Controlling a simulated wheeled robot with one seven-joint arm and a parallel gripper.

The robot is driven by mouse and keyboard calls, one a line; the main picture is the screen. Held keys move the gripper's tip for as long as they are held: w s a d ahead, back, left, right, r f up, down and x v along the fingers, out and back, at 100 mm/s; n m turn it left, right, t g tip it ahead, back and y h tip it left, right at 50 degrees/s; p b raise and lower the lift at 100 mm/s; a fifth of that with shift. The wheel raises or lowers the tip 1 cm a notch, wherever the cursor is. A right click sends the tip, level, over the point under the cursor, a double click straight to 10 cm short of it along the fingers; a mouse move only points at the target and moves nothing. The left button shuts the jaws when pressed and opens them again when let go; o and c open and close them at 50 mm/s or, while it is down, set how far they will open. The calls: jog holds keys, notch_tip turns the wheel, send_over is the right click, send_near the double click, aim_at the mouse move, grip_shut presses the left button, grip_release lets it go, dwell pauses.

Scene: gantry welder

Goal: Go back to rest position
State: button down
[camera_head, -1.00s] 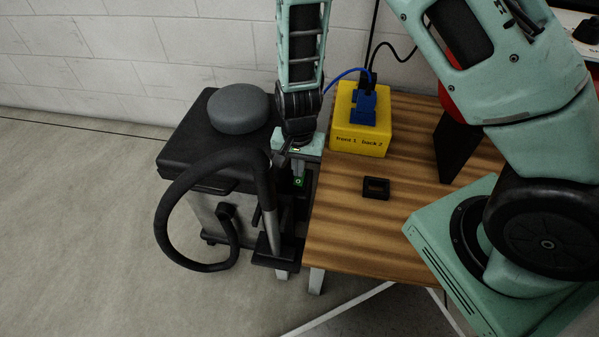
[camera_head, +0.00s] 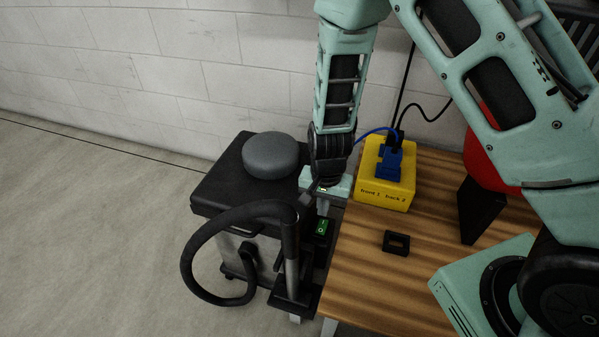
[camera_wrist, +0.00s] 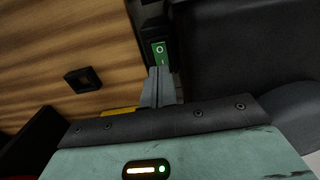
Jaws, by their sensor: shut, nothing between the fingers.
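My gripper (camera_head: 323,208) is shut and empty, its fingers pointing down in the gap between the black-topped machine (camera_head: 222,185) and the wooden table (camera_head: 350,285). Below the fingers is a green rocker switch (camera_head: 321,227). In the wrist view, my gripper's closed fingertips (camera_wrist: 160,72) appear close to the green switch (camera_wrist: 159,52). I cannot tell whether they touch it. My arm reaches down from the top of the head view, bent above the table.
A yellow box (camera_head: 385,195) with a blue plug block (camera_head: 389,162) and cables stands beside my gripper. A small black frame (camera_head: 396,243) lies on the table. A round grey pad (camera_head: 271,156) tops the machine; a black hose (camera_head: 200,245) loops in front. Floor at left is clear.

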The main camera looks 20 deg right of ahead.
jog(key=s+d+r+n+t, duration=0.1)
jog(key=s+d+r+n, duration=0.1)
jog(key=d+r, duration=0.35)
jog(key=s+d+r+n+t, duration=0.1)
jog(key=s+d+r+n, duration=0.15)
jog(key=r, duration=0.65)
jog(key=s+d+r+n+t, duration=0.1)
jog(key=s+d+r+n, duration=0.2)
jog(key=r, duration=0.4)
jog(key=s+a+r+n+g+p, duration=0.1)
jog(key=s+a+r+n+g, duration=0.1)
jog(key=s+a+n, duration=0.5)
jog(key=s+a+r+n+g, duration=0.1)
jog(key=s+a+r, duration=0.1)
jog(key=s+a, duration=0.65)
jog(key=w+a+r+p, duration=0.1)
jog(key=r+p, duration=1)
jog(key=w+r+p, duration=0.2)
jog(key=r+p, duration=0.8)
jog(key=p, duration=0.1)
jog(key=shift+a+r+m+y, duration=0.3)
jog(key=shift+a+r+m, duration=0.05)
jog(key=shift+a+r, duration=0.05)
